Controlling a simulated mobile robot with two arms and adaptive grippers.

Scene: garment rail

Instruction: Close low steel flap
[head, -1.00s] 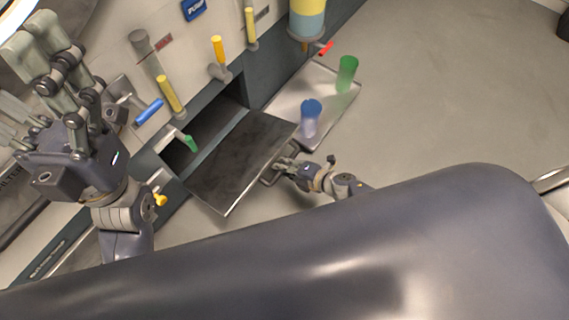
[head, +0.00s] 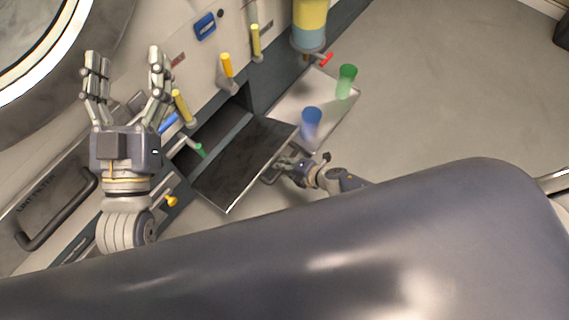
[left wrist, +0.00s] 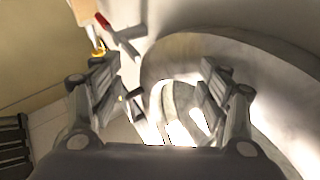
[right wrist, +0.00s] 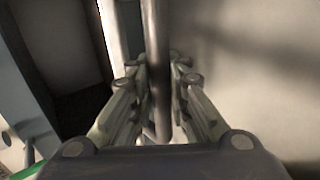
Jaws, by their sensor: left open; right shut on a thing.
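The low steel flap (head: 240,165) stands open in the head view, a dark flat panel reaching out from a dark opening (head: 218,130) low in the machine's front. My right gripper (head: 284,165) is at the flap's outer edge. In the right wrist view its fingers (right wrist: 158,100) are shut around a grey bar handle (right wrist: 157,60), beside a pale flat surface. My left gripper (head: 126,85) is open and empty, raised in front of the machine at the left. In the left wrist view its fingers (left wrist: 160,95) are wide apart with nothing between them.
A tray (head: 335,115) with a blue cup (head: 311,122) and a green cup (head: 346,80) lies just beyond the flap.

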